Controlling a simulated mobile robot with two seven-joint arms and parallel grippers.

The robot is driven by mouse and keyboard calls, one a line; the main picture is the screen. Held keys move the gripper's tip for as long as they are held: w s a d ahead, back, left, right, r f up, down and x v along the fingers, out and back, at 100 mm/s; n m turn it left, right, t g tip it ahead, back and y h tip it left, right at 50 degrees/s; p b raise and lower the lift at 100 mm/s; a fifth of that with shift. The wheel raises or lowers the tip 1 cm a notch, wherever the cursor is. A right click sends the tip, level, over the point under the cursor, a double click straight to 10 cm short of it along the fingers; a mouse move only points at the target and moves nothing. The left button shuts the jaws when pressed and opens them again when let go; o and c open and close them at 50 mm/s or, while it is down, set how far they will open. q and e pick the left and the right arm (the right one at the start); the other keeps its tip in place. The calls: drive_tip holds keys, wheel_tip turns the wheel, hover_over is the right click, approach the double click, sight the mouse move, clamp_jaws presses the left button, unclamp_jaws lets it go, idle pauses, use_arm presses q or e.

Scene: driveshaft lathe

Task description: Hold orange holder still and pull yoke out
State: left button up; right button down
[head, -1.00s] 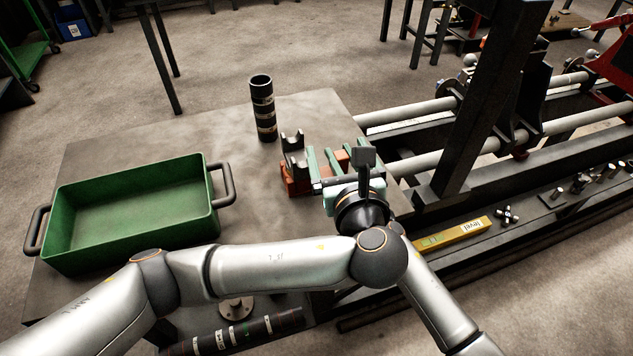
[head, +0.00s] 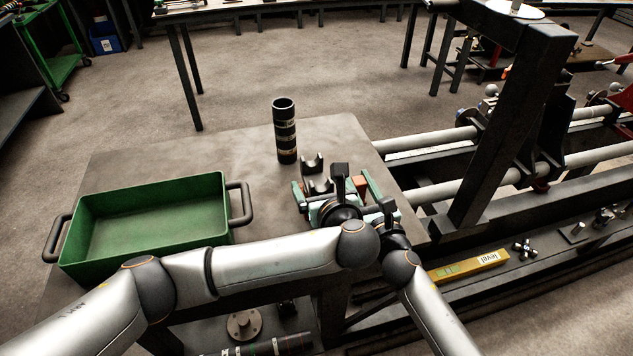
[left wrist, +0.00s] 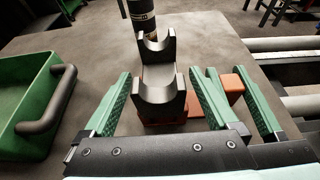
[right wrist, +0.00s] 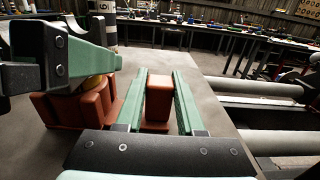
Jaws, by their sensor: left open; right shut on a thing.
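The dark yoke (left wrist: 160,85), with two U-shaped ends, sits on the orange holder (right wrist: 80,105) on the table. The yoke also shows in the head view (head: 313,163). My left gripper (left wrist: 160,103) is open, with its green fingers on either side of the yoke and gaps between. It also shows in the head view (head: 318,193). My right gripper (right wrist: 160,98) is shut on the upright orange block of the holder, right of the yoke; it also shows in the head view (head: 361,187). In the head view my grippers hide most of the holder.
A green tray (head: 228,215) with dark handles stands on the table (head: 345,135) at left. A dark banded cylinder (head: 285,130) stands behind the yoke. The lathe's grey rails (head: 425,140) and dark post (head: 505,130) are at right. A yellow level (head: 470,265) lies front right.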

use_arm(q)
drive_tip(key=shift+w+a+f, duration=0.2)
drive_tip(key=shift+w+f, duration=0.1)
drive_tip(key=shift+w, duration=0.35)
drive_tip(key=shift+c, duration=0.4)
drive_tip(key=c, duration=1.3)
drive_tip(key=shift+f, duration=0.1)
clamp_jaws()
drive_tip(key=shift+s, duration=0.1)
drive_tip(key=o, duration=0.7)
unclamp_jaws()
drive_tip(key=shift+f, duration=0.1)
clamp_jaws()
drive_tip(key=shift+d+r, duration=0.1)
drive_tip(key=shift+r, duration=0.2)
